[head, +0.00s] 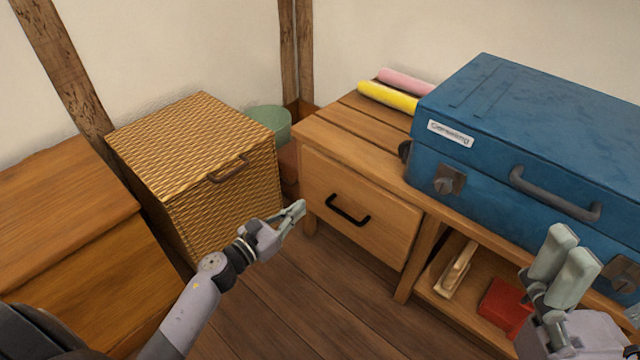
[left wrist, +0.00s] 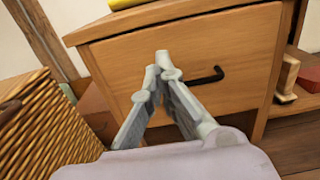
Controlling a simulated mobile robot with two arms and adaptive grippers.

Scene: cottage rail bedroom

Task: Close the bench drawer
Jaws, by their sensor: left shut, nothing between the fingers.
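The bench drawer (head: 345,222) has a plain wooden front with a black bar handle (head: 348,211), at the left end of the wooden bench (head: 340,130). The front looks nearly flush with the bench; I cannot tell whether a small gap remains. My left gripper (head: 301,208) is shut and empty, its tips near the drawer front's left side, left of the handle. In the left wrist view the tips (left wrist: 157,62) overlap the drawer front (left wrist: 225,50), with the handle (left wrist: 206,76) to their right; contact is unclear. My right gripper (head: 575,243) is in front of the blue case.
A blue case (head: 530,105) covers much of the bench top, beside yellow (head: 387,96) and pink (head: 405,81) rolls. A wicker basket (head: 200,160) stands left of the bench. A red item (head: 503,306) lies on the open shelf. Bare floor lies in front.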

